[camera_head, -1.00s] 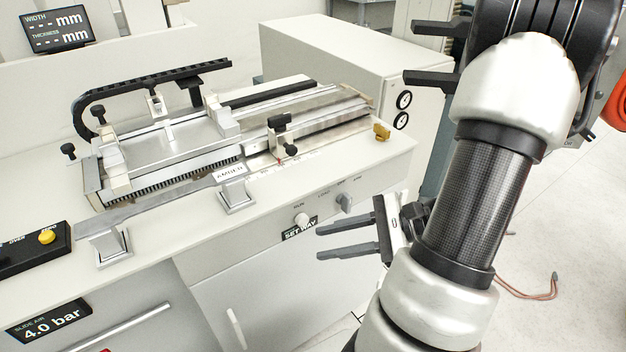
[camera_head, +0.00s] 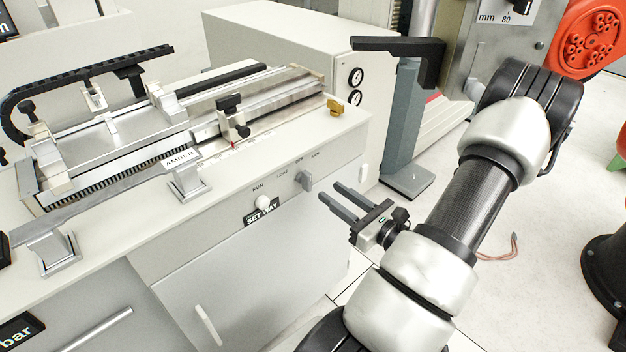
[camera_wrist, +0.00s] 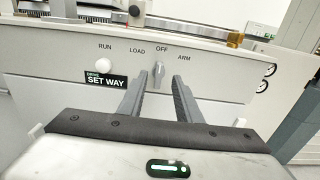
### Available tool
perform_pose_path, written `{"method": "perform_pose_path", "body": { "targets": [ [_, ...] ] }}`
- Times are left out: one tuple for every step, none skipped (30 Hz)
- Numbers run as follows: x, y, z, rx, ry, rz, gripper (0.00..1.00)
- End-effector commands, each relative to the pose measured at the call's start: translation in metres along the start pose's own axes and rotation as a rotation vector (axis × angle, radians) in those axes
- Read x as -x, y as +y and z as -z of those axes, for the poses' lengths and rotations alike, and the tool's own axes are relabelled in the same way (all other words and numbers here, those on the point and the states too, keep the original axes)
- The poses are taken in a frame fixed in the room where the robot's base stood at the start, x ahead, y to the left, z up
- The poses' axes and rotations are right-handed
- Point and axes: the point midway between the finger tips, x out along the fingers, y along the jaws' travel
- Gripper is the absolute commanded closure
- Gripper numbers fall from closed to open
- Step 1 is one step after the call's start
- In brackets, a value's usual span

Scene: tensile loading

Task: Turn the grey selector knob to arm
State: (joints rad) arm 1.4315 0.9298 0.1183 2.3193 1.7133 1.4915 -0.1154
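My gripper (camera_head: 335,199) is open and empty, right of and in front of the knob in the head view. In the wrist view its two fingers (camera_wrist: 157,88) point at the panel, with the knob seen between them and nothing touching it as far as I can tell.
A white round RUN knob (camera_head: 263,202) sits left of the grey knob, above the SET WAY plate (camera_head: 262,213). A brass-coloured part (camera_head: 338,106) stands on the bench top near the corner. A grey column (camera_head: 404,130) rises behind my gripper.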

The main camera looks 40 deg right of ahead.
Motion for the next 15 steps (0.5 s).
{"method": "perform_pose_path", "body": {
  "targets": [
    [-0.012,0.001,0.0,0.001,-0.002,-0.005,0.69],
    [-0.018,0.001,0.0,0.001,-0.001,-0.004,0.69],
    [-0.027,0.001,0.0,0.001,-0.002,-0.005,0.69],
    [-0.033,0.001,0.0,0.001,-0.002,-0.004,0.69],
    [-0.039,0.001,0.0,0.002,-0.002,-0.004,0.69],
    [-0.047,0.001,0.001,0.002,-0.001,-0.005,0.69],
    [-0.052,0.001,0.001,0.001,-0.001,-0.004,0.69],
    [-0.057,0.001,0.0,0.001,-0.002,-0.003,0.69],
    [-0.063,0.001,0.0,0.001,-0.001,-0.004,0.69],
    [-0.067,0.0,0.001,0.001,0.0,-0.003,0.69],
    [-0.07,0.0,0.001,0.002,0.0,-0.003,0.69],
    [-0.074,0.0,0.001,0.002,0.0,-0.003,0.69],
    [-0.076,0.0,0.0,0.001,-0.001,-0.002,0.69],
    [-0.078,0.0,0.0,0.001,-0.001,-0.001,0.69],
    [-0.081,0.0,0.0,0.0,0.0,-0.001,0.69]
  ]
}}
